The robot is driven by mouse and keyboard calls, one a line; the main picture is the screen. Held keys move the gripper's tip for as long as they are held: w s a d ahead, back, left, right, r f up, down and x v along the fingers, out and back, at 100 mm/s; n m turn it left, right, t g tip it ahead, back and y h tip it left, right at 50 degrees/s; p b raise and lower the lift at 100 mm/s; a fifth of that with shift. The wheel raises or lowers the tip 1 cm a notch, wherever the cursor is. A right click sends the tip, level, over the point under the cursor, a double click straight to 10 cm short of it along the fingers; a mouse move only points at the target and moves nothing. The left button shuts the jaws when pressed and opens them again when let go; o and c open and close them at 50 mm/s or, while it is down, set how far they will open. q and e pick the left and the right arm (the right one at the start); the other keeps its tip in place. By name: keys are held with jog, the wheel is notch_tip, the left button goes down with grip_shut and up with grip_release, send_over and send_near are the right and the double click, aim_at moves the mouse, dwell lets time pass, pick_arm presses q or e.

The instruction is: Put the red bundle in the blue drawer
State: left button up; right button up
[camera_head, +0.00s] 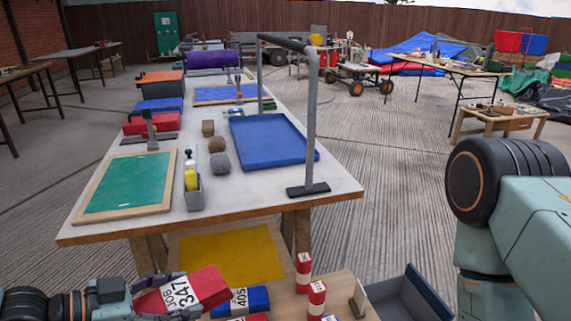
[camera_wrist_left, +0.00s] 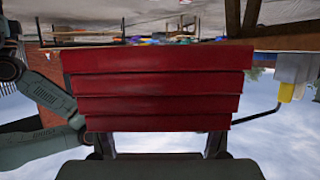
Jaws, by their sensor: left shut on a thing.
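The red bundle (camera_head: 208,286), with a white label reading JOB 347, is in my left gripper (camera_head: 150,290) at the bottom left of the head view. The gripper is shut on it and holds it near the front of the low wooden bench. In the left wrist view the red bundle (camera_wrist_left: 155,85) shows as stacked red layers across the jaws. An open drawer (camera_head: 428,291), dark blue-grey, is at the bottom right of the head view, well to the right of the bundle; its lower part is cut off. My right gripper is out of view.
A blue bundle (camera_head: 240,300) labelled 405 lies right beside the held one. Red-and-white rolls (camera_head: 317,298) stand between it and the drawer. A yellow sheet (camera_head: 230,256) lies behind. The higher table (camera_head: 250,199) with a grey post frame (camera_head: 311,130) stands beyond.

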pick_arm(q)
jog(key=shift+w+r, duration=0.3)
jog(key=shift+r, duration=0.15)
jog(key=shift+f, duration=0.1)
